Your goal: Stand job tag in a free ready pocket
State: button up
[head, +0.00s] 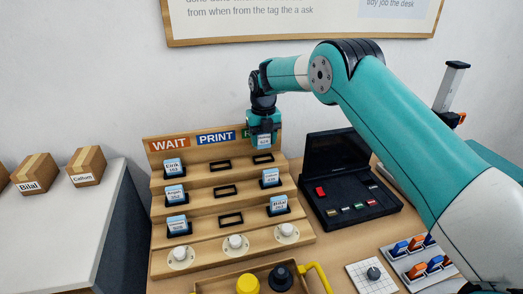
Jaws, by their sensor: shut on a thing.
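My gripper (264,134) is shut on a pale blue and white job tag (264,142). It holds the tag upright above the top pocket (263,159) of the rack's right column, and that pocket looks empty. The gap between tag and pocket is hard to judge. The wooden stepped rack (200,207) has a red WAIT sign (170,144), a blue PRINT sign (216,137) and a green sign (246,133) mostly hidden by my gripper. In the right column, a tag stands in the middle pocket (270,176) and another in the bottom pocket (279,204).
The left column holds three tags, the top one (173,167) included. The middle column's pockets (225,191) are empty. Round white knobs (235,242) line the rack's front. A black open case (345,185) stands right of the rack. Boxes (86,166) sit on the left counter.

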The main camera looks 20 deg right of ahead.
aim_at(263, 148)
jog(key=shift+f+p, duration=0.35)
jog(key=shift+f, duration=2.05)
